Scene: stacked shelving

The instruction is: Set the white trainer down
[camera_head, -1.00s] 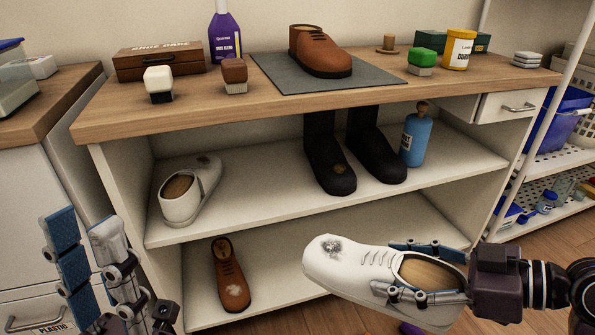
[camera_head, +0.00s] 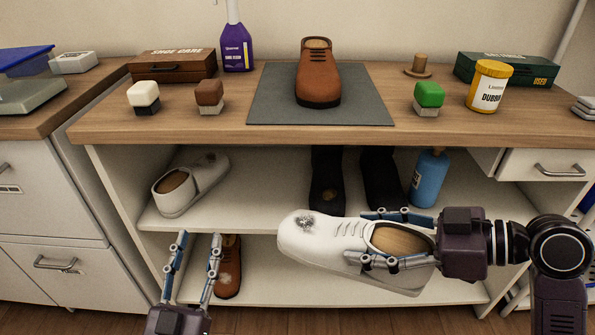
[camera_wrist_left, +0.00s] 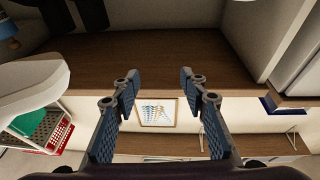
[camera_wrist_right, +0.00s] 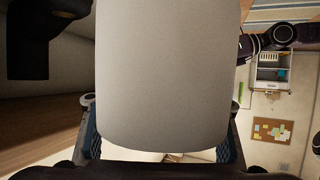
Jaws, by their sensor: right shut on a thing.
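A white trainer (camera_head: 318,252) with a grey scuff on its toe is in my right gripper (camera_head: 367,238), whose fingers close on both sides of the heel opening. The trainer is held in front of the bench's shelves, toe to the left. Its pale surface (camera_wrist_right: 170,75) fills the middle of the right wrist view and hides much behind it. A second white trainer (camera_head: 198,181) sits on the upper shelf at the left. My left gripper (camera_head: 198,242) is open and empty, in front of the lower shelf; its spread fingers also show in the left wrist view (camera_wrist_left: 158,84).
A brown shoe (camera_head: 229,268) stands on the lower shelf behind my left gripper. Black boots (camera_head: 327,185) and a blue bottle (camera_head: 428,180) are on the upper shelf. The bench top (camera_head: 200,128) holds a brown shoe (camera_head: 318,75) on a grey mat (camera_head: 268,100), with brushes and boxes around.

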